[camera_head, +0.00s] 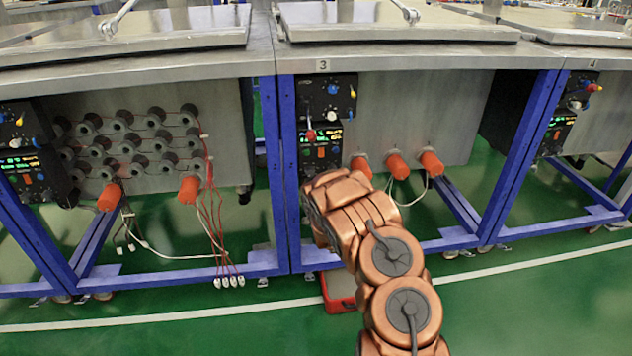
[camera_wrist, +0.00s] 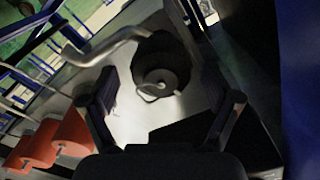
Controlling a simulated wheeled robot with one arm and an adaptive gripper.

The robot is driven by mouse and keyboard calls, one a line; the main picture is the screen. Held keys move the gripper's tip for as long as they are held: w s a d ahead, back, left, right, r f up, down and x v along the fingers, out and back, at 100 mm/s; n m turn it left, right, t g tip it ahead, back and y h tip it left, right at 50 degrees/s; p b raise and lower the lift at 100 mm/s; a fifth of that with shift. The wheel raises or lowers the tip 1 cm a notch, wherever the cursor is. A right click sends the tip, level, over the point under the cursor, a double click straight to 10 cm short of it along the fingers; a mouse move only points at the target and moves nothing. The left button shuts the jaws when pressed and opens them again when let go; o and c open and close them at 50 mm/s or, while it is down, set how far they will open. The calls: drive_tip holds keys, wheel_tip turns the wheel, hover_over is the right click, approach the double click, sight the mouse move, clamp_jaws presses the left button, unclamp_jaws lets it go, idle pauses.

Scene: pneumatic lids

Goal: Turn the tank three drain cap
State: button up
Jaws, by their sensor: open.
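Tank three (camera_head: 440,105) is a grey metal box under a panel marked 3, in a blue frame. Three orange caps (camera_head: 397,165) stick out low on its front; orange cylinders (camera_wrist: 72,134) also show at the lower left of the wrist view. My gripper (camera_wrist: 170,88) is open and empty, with one dark finger on each side. Beyond and between the fingers is a dark round fitting (camera_wrist: 160,62) with a bent grey pipe or handle at its left. I cannot tell whether it is the drain cap. In the head view my copper arm hides the gripper.
A control box (camera_head: 327,100) with knobs and a lit display (camera_head: 320,152) sits left of the tank face. A blue post (camera_head: 288,170) stands beside it. White cables (camera_head: 412,198) hang under the orange caps. A red box (camera_head: 338,292) lies on the green floor.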

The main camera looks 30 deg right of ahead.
drive_tip(key=v, duration=1.1)
idle(0.3)
drive_tip(key=shift+r, duration=0.15)
